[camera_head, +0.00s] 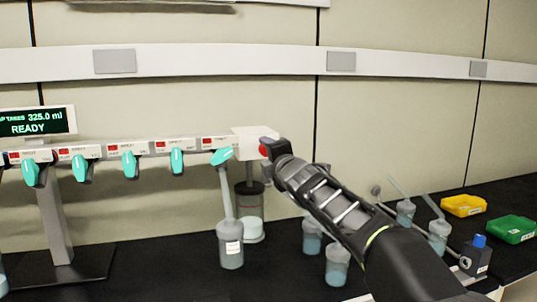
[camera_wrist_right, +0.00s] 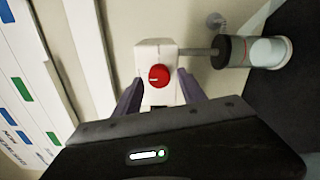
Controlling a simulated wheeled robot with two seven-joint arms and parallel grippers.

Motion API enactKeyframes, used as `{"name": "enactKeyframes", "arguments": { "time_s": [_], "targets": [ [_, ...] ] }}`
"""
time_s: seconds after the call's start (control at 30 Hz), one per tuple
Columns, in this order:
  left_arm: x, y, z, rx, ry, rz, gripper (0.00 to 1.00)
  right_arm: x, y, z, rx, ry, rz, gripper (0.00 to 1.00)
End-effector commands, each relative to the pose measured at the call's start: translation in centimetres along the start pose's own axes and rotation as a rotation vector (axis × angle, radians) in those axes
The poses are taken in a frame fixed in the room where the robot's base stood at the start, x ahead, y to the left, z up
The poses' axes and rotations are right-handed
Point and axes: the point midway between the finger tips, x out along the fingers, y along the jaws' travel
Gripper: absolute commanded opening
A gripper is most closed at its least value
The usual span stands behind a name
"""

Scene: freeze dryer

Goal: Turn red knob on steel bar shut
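The red knob (camera_head: 263,150) is on the face of a white block (camera_head: 243,138) at the right end of the bar (camera_head: 105,150). In the head view my right gripper (camera_head: 272,147) is at the knob and partly covers it. In the right wrist view the knob (camera_wrist_right: 159,76) has a pale mark on its face. My right gripper's fingers (camera_wrist_right: 160,82) are apart, one on each side of the knob, with visible gaps; I cannot tell any contact. My left gripper is not in view.
Several teal-handled valves (camera_head: 176,161) line the bar. A flask (camera_head: 230,245) hangs below its right end, beside a dark-topped cylinder (camera_head: 250,205). Loose flasks (camera_head: 337,265) stand below my right arm. Yellow (camera_head: 463,205) and green (camera_head: 510,229) bins sit at right.

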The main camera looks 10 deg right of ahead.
Motion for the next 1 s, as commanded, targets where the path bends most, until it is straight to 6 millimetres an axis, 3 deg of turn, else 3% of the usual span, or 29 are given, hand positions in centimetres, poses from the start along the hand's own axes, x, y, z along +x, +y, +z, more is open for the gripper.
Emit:
{"name": "enactKeyframes", "arguments": {
  "time_s": [0.37, 0.8, 1.0],
  "targets": [
    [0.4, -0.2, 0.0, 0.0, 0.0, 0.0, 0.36, -0.4, 0.0, 0.0, 0.002, 0.0, 0.003, 0.52],
    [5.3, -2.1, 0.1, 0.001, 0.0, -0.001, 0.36, -6.3, -0.4, -0.2, 0.003, 0.001, 0.005, 0.52],
    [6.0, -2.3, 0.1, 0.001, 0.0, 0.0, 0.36, -7.8, -0.1, -0.1, 0.002, 0.001, 0.001, 0.52]
  ]
}}
